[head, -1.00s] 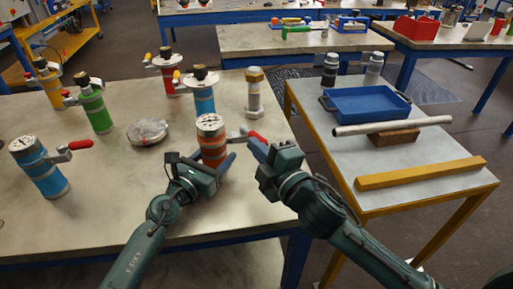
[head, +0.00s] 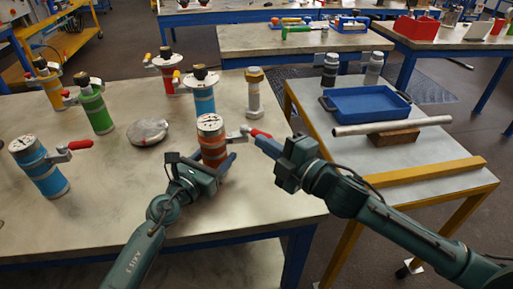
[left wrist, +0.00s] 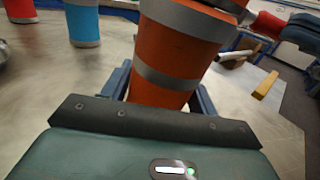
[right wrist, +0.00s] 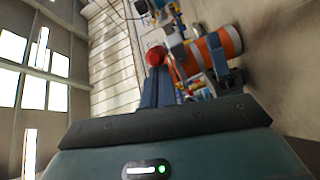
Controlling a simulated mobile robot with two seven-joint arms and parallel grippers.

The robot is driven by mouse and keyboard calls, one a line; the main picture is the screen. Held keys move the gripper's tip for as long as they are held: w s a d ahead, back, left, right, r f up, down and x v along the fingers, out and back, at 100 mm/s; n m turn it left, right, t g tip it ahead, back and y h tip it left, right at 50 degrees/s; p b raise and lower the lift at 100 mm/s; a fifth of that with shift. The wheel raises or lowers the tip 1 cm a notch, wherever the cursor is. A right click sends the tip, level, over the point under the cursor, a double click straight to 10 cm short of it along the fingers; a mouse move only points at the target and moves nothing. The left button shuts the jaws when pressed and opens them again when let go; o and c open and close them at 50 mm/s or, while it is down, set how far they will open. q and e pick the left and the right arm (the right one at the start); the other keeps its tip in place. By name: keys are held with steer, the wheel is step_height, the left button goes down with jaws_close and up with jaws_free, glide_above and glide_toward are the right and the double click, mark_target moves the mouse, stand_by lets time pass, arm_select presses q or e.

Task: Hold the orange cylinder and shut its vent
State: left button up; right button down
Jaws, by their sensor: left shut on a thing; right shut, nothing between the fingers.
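The orange cylinder (head: 212,146) stands upright near the table's right side, with grey bands and a dial on top. My left gripper (head: 212,162) is shut around its body; in the left wrist view the orange cylinder (left wrist: 175,55) sits between the fingers. A vent with a red handle (head: 261,133) sticks out from its upper right. My right gripper (head: 259,141) is shut and empty, its fingertips right by the handle. In the right wrist view the red handle (right wrist: 155,56) is just beyond the closed fingers (right wrist: 158,88); whether they touch cannot be told.
A blue cylinder (head: 40,168) with another red handle stands at the left. Green (head: 96,110), yellow, red and light-blue cylinders stand behind, with a grey disc (head: 147,132) and a large bolt (head: 254,95). The side table at right holds a blue tray (head: 365,105), a pipe and a yellow bar.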

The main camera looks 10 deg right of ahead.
arm_select(q)
steer(key=shift+r, duration=0.2)
arm_select(e)
steer(key=shift+w+d+r, duration=0.1)
steer(key=shift+w+d, duration=1.75)
steer(key=shift+w, duration=0.15)
steer(key=shift+w+d, duration=0.1)
arm_select(q)
steer(key=shift+c, duration=0.2)
arm_select(e)
steer(key=s+d+r, duration=0.1)
steer(key=s+d, duration=0.5)
steer(key=d, duration=0.3)
steer(key=shift+s, duration=0.3)
steer(key=shift+d, duration=0.1)
